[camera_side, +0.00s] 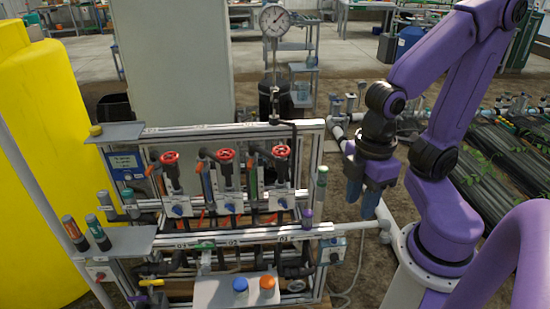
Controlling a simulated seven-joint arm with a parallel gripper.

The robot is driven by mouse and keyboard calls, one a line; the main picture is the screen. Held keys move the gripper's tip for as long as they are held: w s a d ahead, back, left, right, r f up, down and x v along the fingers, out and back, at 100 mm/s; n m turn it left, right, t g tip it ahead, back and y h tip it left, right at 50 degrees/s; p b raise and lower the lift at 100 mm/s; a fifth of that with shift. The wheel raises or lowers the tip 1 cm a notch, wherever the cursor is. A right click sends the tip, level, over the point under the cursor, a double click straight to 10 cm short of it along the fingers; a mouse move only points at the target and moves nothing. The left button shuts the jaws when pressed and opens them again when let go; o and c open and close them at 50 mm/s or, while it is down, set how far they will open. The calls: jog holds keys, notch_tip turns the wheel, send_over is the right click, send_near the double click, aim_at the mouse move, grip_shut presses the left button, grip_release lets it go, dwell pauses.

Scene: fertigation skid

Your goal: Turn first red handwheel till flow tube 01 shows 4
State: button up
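Three red handwheels stand in a row on the skid's metal frame: the left one (169,158), the middle one (226,155) and the right one (281,151). The left one is above a label that seems to read 01 (182,245). Slim upright tubes stand beside the wheels, the left tube (158,181) among them; any scale or float level is too small to read. My gripper (362,205) hangs pointing down, right of the frame and apart from all the handwheels. Its fingers look bluish, and whether they are open or shut is unclear.
A yellow tank (35,170) stands at the left. A dial gauge (276,20) rises behind the frame. A white pipe (350,226) runs below my gripper. Black pipes (510,170) lie at the right.

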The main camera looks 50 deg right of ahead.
jog(key=o, duration=0.6)
jog(key=shift+w, duration=0.1)
jog(key=o, duration=0.4)
jog(key=w+m, duration=0.1)
jog(key=w+a+r+m, duration=0.1)
jog(key=w+m, duration=0.2)
jog(key=shift+w+a+r, duration=0.15)
jog(key=shift+w+a, duration=0.05)
jog(key=shift+w, duration=0.05)
jog(key=w+r+m, duration=0.2)
jog(key=w+m, duration=0.6)
jog(key=r+m, duration=0.1)
jog(key=m, duration=2.7)
send_over(281, 150)
notch_tip(281, 150, down, 17)
jog(key=shift+d+r, duration=0.1)
jog(key=c, duration=1.1)
